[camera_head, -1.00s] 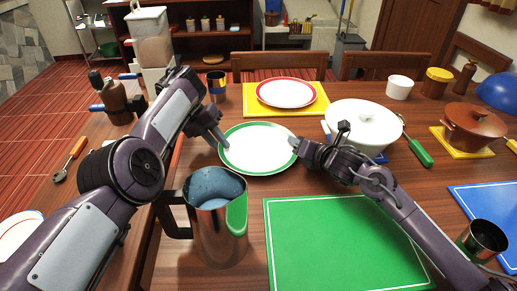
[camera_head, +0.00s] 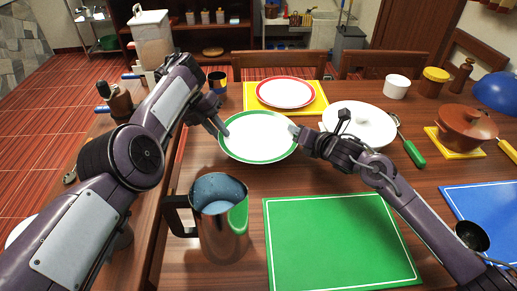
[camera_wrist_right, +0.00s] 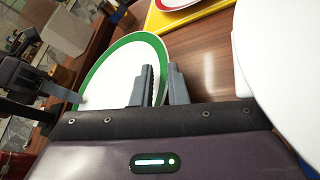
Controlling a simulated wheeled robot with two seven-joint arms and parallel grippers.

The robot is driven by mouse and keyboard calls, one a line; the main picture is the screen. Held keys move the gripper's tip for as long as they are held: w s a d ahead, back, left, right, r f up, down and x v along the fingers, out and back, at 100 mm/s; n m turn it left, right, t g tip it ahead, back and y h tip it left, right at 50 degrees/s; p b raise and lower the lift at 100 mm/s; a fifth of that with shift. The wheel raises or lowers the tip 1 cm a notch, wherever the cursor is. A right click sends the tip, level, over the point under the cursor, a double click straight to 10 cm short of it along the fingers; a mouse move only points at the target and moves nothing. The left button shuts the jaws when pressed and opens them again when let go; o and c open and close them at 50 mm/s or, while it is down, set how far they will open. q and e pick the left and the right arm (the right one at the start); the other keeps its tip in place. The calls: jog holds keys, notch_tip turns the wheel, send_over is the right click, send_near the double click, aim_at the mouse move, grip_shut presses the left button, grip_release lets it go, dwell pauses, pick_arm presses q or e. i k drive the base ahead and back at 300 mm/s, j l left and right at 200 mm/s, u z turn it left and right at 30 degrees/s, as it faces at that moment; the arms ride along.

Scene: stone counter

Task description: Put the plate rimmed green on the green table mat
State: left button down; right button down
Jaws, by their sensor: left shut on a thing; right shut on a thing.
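The green-rimmed white plate (camera_head: 258,139) is held between my two grippers in the head view, and it looks raised a little off the wooden table. My left gripper (camera_head: 224,130) is shut on its left rim. My right gripper (camera_head: 294,132) is shut on its right rim; in the right wrist view the fingers (camera_wrist_right: 160,88) close over the edge of the plate (camera_wrist_right: 118,68). The green table mat (camera_head: 335,245) lies flat and empty at the front of the table, nearer than the plate and to its right.
A metal pitcher (camera_head: 220,220) stands left of the green mat, in front of the plate. A red-rimmed plate (camera_head: 286,92) sits on a yellow mat (camera_head: 318,106) behind. A blue mat (camera_head: 490,212) lies right.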

aim_at(336, 237)
jog(key=k+l+z, duration=0.2)
jog(key=k, duration=0.25)
jog(key=k+l+z, duration=0.2)
jog(key=k, duration=0.25)
